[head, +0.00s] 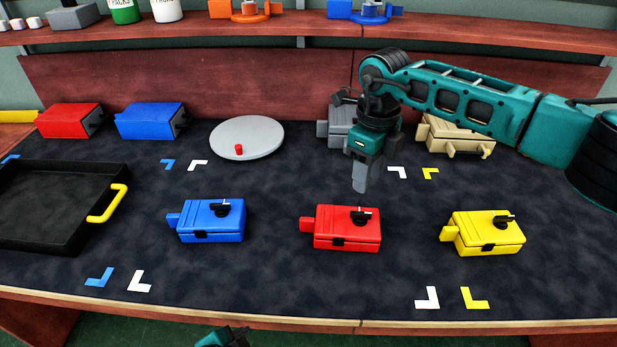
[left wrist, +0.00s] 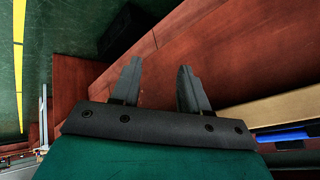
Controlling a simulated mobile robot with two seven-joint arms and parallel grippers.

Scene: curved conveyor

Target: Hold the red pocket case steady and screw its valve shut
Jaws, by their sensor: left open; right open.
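The red pocket case (head: 346,229) lies on the dark mat in the middle of the front row, with a tab on its left side. Its black valve (head: 361,216) sits on top near the right end. My right gripper (head: 361,180) is open, empty and pointing down above the mat, behind the red case and apart from it. My left gripper (left wrist: 158,88) is open and empty in the left wrist view, beside the reddish wood of the bench. In the head view only a small part of my left arm shows at the bottom edge.
A blue case (head: 208,221) lies left of the red one and a yellow case (head: 486,234) right of it. A black tray (head: 112,170) with a yellow handle is at the left. A round grey disc (head: 262,133) with a red peg is behind.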

